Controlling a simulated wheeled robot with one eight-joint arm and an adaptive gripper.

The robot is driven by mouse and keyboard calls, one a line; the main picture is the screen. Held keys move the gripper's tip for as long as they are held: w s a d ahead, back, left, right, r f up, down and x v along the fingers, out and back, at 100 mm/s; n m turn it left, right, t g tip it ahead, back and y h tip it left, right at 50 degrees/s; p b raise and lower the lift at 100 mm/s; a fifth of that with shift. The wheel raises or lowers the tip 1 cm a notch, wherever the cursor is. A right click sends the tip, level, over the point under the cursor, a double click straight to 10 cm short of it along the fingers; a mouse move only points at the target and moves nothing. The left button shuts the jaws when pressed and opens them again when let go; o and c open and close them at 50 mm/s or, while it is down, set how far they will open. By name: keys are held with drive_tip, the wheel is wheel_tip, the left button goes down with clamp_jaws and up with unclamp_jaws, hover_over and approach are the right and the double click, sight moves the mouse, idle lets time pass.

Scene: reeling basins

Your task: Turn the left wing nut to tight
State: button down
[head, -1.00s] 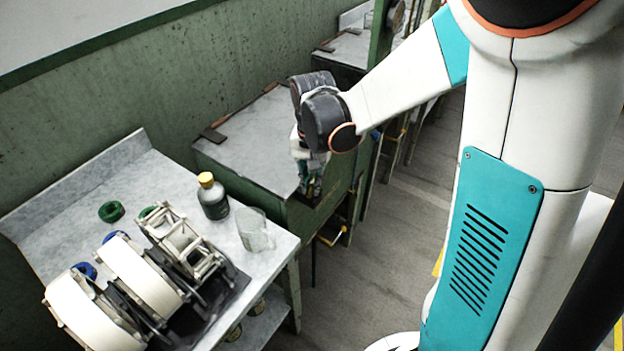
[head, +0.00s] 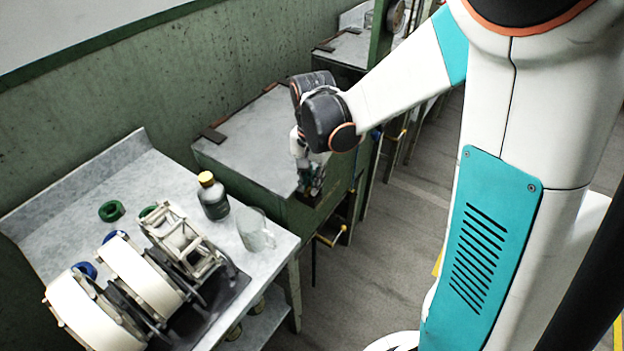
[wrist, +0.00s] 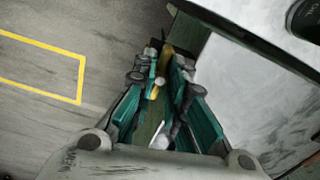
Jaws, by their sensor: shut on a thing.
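My gripper (head: 312,190) points down at the front edge of the green cabinet, and its teal fingers are closed in. In the wrist view my gripper (wrist: 160,85) is shut on a small brass-coloured piece (wrist: 157,90), which looks like the wing nut. The fingers hide most of it, so its angle and how tight it sits cannot be told. In the head view the held wing nut is hidden behind the fingers.
A brass-coloured handle (head: 330,238) sticks out lower on the cabinet front. The grey-topped cabinet (head: 250,140) stands behind. At left, a table (head: 75,205) holds a dark bottle (head: 213,198), a glass beaker (head: 255,232) and white reels (head: 140,275). The floor at right is open.

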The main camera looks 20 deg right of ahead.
drive_tip(key=c, duration=1.6)
unclamp_jaws()
drive_tip(key=shift+o, duration=0.2)
drive_tip(key=shift+r, duration=0.1)
wheel_tip(320, 180, up, 12)
